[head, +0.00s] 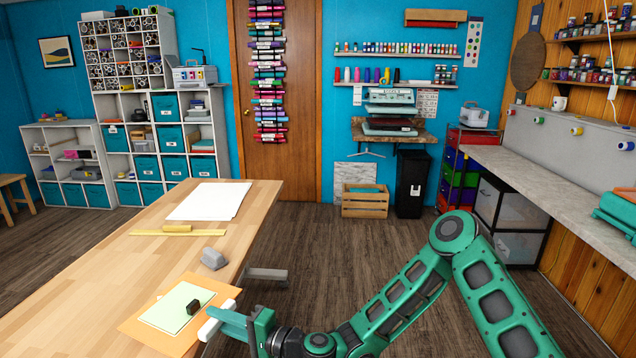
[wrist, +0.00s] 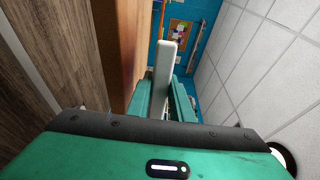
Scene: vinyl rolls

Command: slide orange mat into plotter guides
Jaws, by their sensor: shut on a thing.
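The orange mat (head: 226,292) lies flat at the near right edge of the wooden table in the head view. A pale green sheet (head: 166,310) lies on it, with a small black block (head: 193,307) on top. My gripper (head: 226,318) is at the mat's right edge. It is shut on a pale bar (head: 208,330), which also stands between my teal fingers in the wrist view (wrist: 165,65). I cannot tell whether the bar touches the mat. The mat is not visible in the wrist view. I cannot make out the plotter guides.
On the table (head: 100,285) are a grey block (head: 213,258), a yellow ruler (head: 150,233) and white sheets (head: 208,200). A teal machine (head: 618,212) sits on the right counter (head: 560,180). Another machine (head: 390,100) is on the back wall shelf. The floor between is open.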

